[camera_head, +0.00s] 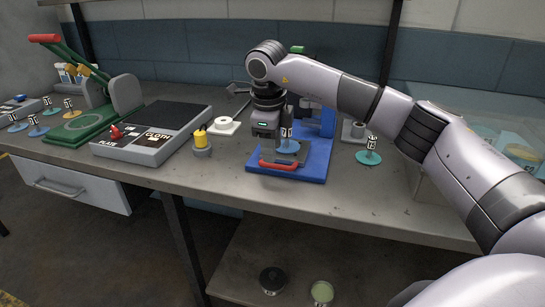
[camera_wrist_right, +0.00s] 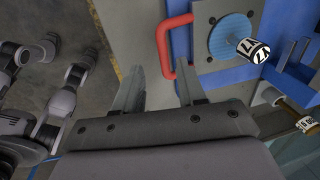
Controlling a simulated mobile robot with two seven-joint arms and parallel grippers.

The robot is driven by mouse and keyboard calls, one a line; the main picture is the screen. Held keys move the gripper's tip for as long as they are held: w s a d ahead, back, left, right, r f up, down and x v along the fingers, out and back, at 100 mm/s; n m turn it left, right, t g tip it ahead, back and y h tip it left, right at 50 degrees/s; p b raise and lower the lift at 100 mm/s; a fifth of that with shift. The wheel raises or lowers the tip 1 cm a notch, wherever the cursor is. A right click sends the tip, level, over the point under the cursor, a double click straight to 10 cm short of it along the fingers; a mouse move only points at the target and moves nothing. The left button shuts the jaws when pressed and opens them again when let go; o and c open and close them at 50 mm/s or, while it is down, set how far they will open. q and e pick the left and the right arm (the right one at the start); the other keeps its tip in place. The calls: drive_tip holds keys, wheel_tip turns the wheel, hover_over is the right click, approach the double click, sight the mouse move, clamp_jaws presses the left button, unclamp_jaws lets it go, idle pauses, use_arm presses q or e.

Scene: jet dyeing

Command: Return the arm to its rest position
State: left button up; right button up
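My right arm reaches in from the right in the head view. Its gripper (camera_head: 268,132) points down at the blue fixture (camera_head: 312,170) on the bench. In the wrist view the two fingers of the right gripper (camera_wrist_right: 158,80) are apart with nothing between them. The red handle (camera_wrist_right: 163,48) of the fixture lies just beyond the fingertips. A blue disc (camera_wrist_right: 228,38) with a black-and-white labelled knob (camera_wrist_right: 252,50) sits on the fixture's grey plate. My left gripper cannot be made out in either view.
Left on the bench are a grey panel (camera_head: 150,150) with a yellow-topped holder (camera_head: 202,142) beside it, a green press (camera_head: 72,130) and several labelled discs. A teal disc (camera_head: 368,157) stands right of the fixture. The bench's front strip is mostly clear.

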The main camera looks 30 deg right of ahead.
drive_tip(key=r, duration=0.2)
drive_tip(key=shift+s+a+r, duration=0.2)
drive_tip(key=shift+r, duration=0.15)
